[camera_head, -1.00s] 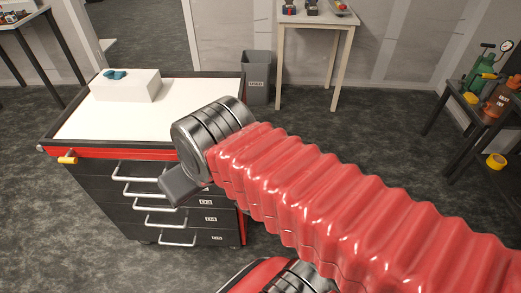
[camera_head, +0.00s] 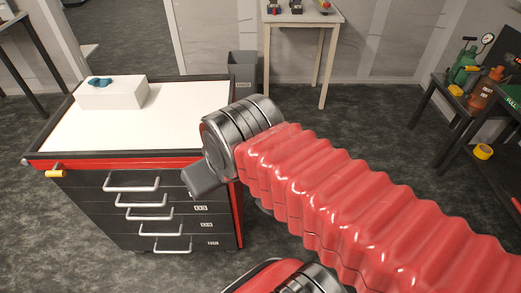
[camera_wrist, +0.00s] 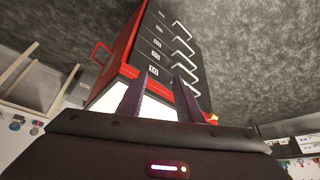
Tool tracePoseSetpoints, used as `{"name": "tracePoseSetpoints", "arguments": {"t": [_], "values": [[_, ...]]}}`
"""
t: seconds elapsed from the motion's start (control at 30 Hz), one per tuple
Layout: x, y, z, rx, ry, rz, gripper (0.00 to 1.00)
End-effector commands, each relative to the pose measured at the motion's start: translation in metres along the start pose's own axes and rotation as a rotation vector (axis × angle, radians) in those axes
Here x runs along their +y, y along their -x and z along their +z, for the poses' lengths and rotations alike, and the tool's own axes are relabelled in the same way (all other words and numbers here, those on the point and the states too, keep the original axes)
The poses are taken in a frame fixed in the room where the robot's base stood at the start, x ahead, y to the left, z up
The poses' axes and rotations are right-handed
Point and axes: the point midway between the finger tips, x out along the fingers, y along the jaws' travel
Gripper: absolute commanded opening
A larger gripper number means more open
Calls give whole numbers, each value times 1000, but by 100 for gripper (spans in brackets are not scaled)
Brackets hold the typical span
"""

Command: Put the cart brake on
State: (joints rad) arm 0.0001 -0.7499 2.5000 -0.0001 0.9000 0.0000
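The cart (camera_head: 140,205) is a black drawer cabinet with a red band and a white top. A small yellow-orange handle (camera_head: 56,173) sticks out at its left front corner, possibly the brake; I cannot tell its setting. In the wrist view the cart (camera_wrist: 170,32) appears upside down, with a small yellow part (camera_wrist: 212,117) just right of my fingers. My gripper (camera_wrist: 164,72) has its two dark fingers apart with nothing between them. In the head view the gripper end (camera_head: 203,180) is in front of the cart's right side, apart from the yellow handle; the fingers are hardly visible there.
A white box (camera_head: 112,95) with a blue item (camera_head: 100,83) stands on the cart top. A grey bin (camera_head: 242,75) and a pale table (camera_head: 300,14) stand behind.

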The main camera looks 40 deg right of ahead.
Motion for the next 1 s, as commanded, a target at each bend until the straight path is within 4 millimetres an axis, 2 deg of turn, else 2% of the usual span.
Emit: {"name": "tracePoseSetpoints", "arguments": {"t": [0.57, 0.77, 1.0], "values": [[1, -4, 0, -26, -44, -7, 32], [3, -23, 3, -127, -220, -30, 32], [9, -52, 6, -291, -532, -72, 32]]}}
